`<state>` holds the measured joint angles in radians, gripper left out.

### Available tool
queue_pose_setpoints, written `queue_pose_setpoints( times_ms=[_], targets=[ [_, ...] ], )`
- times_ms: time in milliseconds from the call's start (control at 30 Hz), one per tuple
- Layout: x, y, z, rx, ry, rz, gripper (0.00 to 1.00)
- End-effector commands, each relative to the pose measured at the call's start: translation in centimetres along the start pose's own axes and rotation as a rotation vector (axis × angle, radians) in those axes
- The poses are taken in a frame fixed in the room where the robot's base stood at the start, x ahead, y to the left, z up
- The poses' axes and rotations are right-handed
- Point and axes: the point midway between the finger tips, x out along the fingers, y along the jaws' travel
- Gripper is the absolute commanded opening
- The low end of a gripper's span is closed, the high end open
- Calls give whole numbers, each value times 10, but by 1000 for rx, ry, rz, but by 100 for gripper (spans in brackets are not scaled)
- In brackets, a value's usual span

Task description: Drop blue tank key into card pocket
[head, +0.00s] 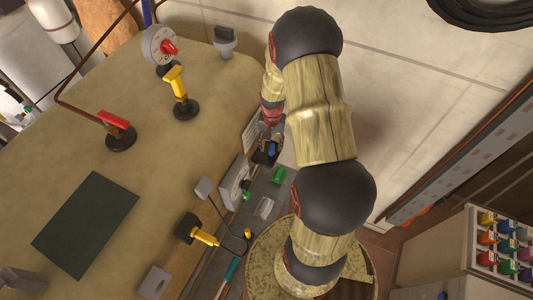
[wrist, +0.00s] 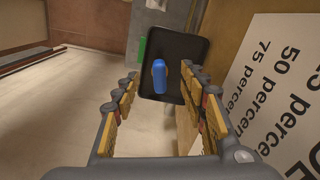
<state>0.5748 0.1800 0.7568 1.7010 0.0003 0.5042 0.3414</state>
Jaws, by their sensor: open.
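The blue tank key (wrist: 160,77) is a small rounded blue piece seen against a black shallow tray-like holder (wrist: 183,47) in the wrist view. My gripper (wrist: 160,70) is open, with a fingertip on each side of the key and a visible gap on both sides. I cannot tell the height of the key against the fingertips. In the head view my gripper (head: 269,128) is small and partly hidden by my arm, just above the blue key (head: 271,149) and the black holder (head: 259,158). I cannot make out a card pocket for certain.
A white card with percent lettering (wrist: 285,75) stands close on the right in the wrist view. A green piece (head: 278,175) lies near the holder. The boiler top (head: 150,190) has valves, a gauge and a dark green mat (head: 86,224). Coloured bins (head: 502,245) stand far right.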

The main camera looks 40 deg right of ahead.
Motion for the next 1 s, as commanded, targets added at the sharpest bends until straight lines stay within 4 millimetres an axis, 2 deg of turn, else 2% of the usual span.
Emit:
queue_pose_setpoints(
  times_ms=[167, 267, 367, 700, 833, 1000],
  targets=[
    [-1, 0, 0, 0, 0, 0, 43],
    [-8, 0, -1, 0, 1, -1, 43],
    [-23, 0, -1, 0, 3, -1, 43],
    [-90, 0, -1, 0, 3, -1, 43],
    [-108, 0, 0, 0, 1, 0, 43],
    [-118, 0, 0, 0, 0, 0, 43]
  ],
)
